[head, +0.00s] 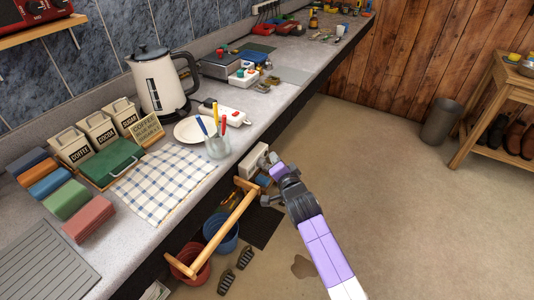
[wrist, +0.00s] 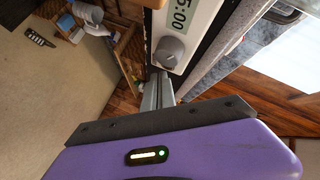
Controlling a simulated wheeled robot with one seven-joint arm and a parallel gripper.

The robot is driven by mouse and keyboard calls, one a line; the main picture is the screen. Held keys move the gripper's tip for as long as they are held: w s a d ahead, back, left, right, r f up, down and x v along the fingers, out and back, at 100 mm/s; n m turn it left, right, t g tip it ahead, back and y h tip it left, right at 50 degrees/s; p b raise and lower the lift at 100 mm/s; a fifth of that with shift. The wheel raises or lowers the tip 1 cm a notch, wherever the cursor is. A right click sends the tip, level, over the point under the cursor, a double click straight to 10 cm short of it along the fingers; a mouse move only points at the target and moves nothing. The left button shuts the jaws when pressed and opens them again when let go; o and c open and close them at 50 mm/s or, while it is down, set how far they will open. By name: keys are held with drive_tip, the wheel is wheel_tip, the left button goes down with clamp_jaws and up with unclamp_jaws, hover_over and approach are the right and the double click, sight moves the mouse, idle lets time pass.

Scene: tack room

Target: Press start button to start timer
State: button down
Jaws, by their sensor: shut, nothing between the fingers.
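The timer (wrist: 177,35) is a white box with a display whose visible part reads "5:00" and a round grey knob or button (wrist: 170,52) below it. In the head view a white box (head: 252,160) on the counter's front edge appears to be this timer. My gripper (wrist: 160,90) is shut and empty, its fingers just below the grey knob in the wrist view. I cannot tell whether they touch the timer. In the head view my gripper (head: 268,180) is close beside the white box, in front of the counter. No label on the knob is readable.
A wooden rail (head: 228,235) projects below the counter to the left of my gripper. Red and blue buckets (head: 222,236) stand under it. A cup of pens (head: 217,146), a plate and a kettle (head: 160,85) stand on the counter. The floor to the right is open.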

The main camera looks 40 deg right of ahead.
drive_tip(key=shift+s+d, duration=0.15)
drive_tip(key=shift+s, duration=0.25)
drive_tip(key=s+d+p, duration=0.2)
drive_tip(key=s+p, duration=0.2)
drive_tip(key=s, duration=0.1)
drive_tip(key=shift+s, duration=0.35)
drive_tip(key=shift+r, duration=0.1)
idle(0.8)
